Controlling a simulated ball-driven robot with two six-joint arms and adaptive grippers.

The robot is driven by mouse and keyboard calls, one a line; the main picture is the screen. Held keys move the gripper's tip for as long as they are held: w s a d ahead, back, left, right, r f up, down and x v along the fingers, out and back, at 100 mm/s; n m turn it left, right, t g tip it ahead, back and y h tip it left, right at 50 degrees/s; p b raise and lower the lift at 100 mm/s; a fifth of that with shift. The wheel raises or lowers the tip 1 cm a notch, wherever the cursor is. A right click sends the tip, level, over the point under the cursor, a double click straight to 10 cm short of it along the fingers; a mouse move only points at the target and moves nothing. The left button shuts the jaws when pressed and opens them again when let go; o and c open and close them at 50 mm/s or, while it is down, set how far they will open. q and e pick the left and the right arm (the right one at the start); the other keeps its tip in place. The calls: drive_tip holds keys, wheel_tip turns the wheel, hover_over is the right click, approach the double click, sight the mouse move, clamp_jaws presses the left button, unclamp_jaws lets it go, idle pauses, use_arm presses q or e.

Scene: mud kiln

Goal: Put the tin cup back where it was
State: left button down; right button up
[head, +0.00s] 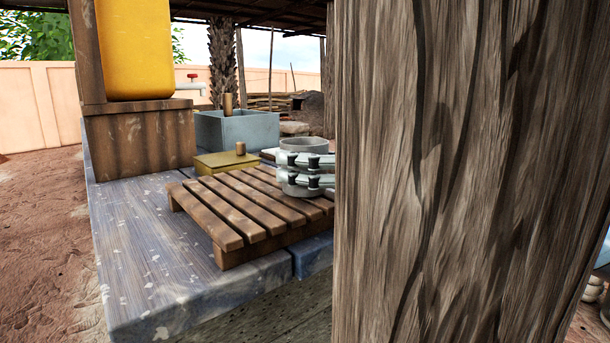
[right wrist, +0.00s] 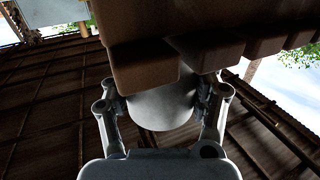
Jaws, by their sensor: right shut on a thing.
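The tin cup (head: 303,144) is grey and upright at the back right part of the slatted wooden rack (head: 224,207). My right gripper (head: 305,169) is shut around the cup's side, its pale jointed fingers across the front. The cup's base is low over the slats; I cannot tell if it touches them. In the right wrist view the cup (right wrist: 165,105) sits between the two fingers (right wrist: 163,108), close to the brown slat ends (right wrist: 143,68). My left gripper is not in view.
A thick wooden post (head: 470,170) fills the right side and hides the space behind it. The stone counter (head: 165,260) is bare at front left. A yellow container (head: 135,50) with a tap (head: 193,87), a grey basin (head: 245,132) and a yellowish box (head: 225,162) stand behind the rack.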

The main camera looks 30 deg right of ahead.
drive_tip(key=shift+f, duration=0.15)
drive_tip(key=shift+f, duration=0.1)
drive_tip(key=o, duration=1.2)
